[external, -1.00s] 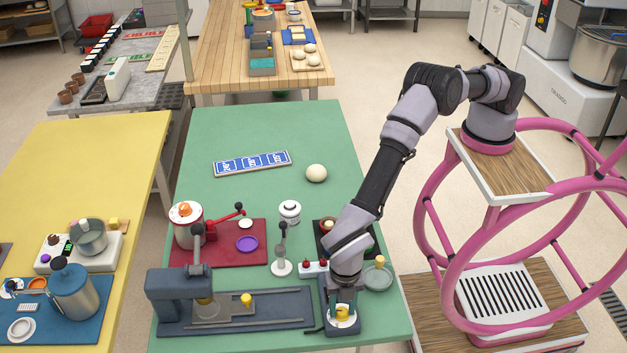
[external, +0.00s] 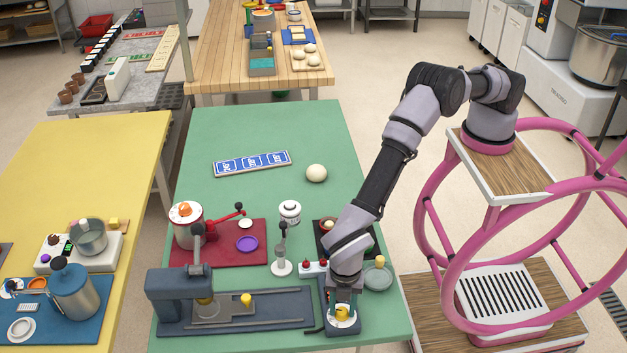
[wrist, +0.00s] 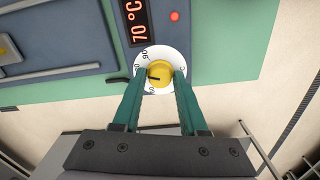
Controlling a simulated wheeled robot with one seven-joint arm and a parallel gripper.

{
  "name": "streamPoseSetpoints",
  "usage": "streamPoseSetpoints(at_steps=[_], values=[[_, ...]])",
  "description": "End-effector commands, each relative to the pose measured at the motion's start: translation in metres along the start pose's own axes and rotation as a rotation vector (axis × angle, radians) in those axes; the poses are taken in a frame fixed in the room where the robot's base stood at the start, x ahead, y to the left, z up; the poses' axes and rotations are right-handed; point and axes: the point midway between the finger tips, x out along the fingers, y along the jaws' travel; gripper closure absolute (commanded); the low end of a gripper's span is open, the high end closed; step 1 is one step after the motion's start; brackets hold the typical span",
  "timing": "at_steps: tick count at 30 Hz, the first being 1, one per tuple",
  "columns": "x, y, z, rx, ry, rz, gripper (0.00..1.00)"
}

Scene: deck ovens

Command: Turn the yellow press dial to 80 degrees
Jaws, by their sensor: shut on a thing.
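The yellow press dial (wrist: 159,74) is a yellow knob with a dark pointer mark, set in a white ring (wrist: 148,56) with printed numbers. A display (wrist: 136,21) beside it reads 70 °C in red. My gripper (wrist: 160,80) is shut on the dial, with one teal finger on each side. In the external view my gripper (external: 343,300) points down over the dial (external: 342,312) at the front right of the green table. Part of the ring's numbers is hidden by the fingers.
A grey-blue press (external: 170,300) stands left of the dial on a dark base (external: 270,318). A small grey dish (external: 378,279) with a yellow knob stands close to the right. The table's front edge is near.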

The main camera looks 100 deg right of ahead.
Motion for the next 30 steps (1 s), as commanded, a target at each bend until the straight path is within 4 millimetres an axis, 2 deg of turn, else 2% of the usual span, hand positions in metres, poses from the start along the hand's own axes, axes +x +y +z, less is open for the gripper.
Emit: streamPoseSetpoints(at_steps=[1, 3, 12, 16, 30], values=[[0.000, 0.000, 0.000, 0.000, 0.001, 0.000, 0.54], [0.000, 0.000, 0.000, -0.001, 0.001, 0.000, 0.28], [-0.001, 0.000, 0.000, -0.001, 0.000, 0.000, 0.28], [-0.009, 0.001, -0.001, -0.001, 0.002, 0.002, 0.28], [-0.094, 0.001, 0.000, 0.000, 0.002, 0.001, 0.28]])
